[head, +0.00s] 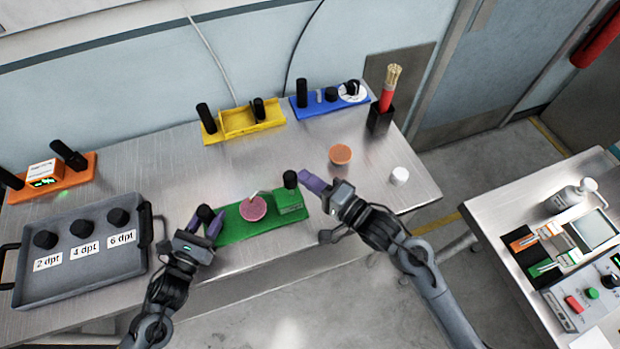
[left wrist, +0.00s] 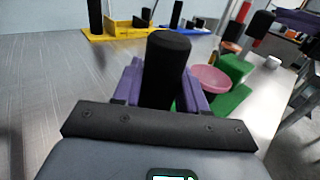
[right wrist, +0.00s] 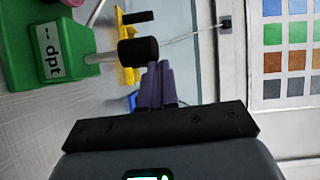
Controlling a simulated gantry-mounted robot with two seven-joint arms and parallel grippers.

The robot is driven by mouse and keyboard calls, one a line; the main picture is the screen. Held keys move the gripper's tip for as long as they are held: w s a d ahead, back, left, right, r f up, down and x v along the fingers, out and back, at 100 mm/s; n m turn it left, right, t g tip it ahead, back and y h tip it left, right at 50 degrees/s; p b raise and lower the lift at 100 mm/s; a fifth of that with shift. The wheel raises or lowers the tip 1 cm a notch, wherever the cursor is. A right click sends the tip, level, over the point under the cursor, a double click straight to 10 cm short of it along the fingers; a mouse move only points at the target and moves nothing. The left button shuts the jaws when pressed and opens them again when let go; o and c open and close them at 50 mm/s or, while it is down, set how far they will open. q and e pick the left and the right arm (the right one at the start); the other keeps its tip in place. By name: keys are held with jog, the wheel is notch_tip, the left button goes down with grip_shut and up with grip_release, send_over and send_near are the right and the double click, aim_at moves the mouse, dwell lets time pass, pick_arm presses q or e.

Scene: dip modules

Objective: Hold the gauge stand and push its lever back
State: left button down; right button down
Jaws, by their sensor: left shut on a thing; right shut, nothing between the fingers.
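The gauge stand is a green base (head: 236,232) with a pink disc (head: 254,208) and a green block at its right end. The block's label reads "-- dpt" (right wrist: 50,52) in the right wrist view. A lever with a black knob (head: 290,179) sticks out of the block; the knob (right wrist: 138,52) and its pale rod show in the right wrist view. My left gripper (head: 207,222) is shut on the black upright handle (left wrist: 166,68) at the stand's left end. My right gripper (head: 306,179) is shut and empty, its purple fingertips (right wrist: 157,75) close beside the knob; I cannot tell whether they touch.
A grey tray (head: 75,285) with black knobs stands at the left. An orange stand (head: 82,176), a yellow stand (head: 245,130) and a blue stand (head: 325,107) line the back. An orange cup (head: 341,154) and a white cup (head: 399,176) stand to the right.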

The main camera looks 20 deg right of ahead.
aim_at(203, 210)
pick_arm(q)
jog(key=shift+d, duration=0.1)
pick_arm(e)
jog(key=shift+s+a, duration=0.1)
jog(key=shift+s, duration=0.05)
jog(key=v, duration=1)
jog(key=shift+f, duration=0.1)
pick_arm(q)
jog(key=c, duration=0.6)
grip_release()
jog(key=shift+r+p, duration=3.05)
jog(key=shift+r, duration=0.75)
pick_arm(e)
notch_tip(203, 210, up, 6)
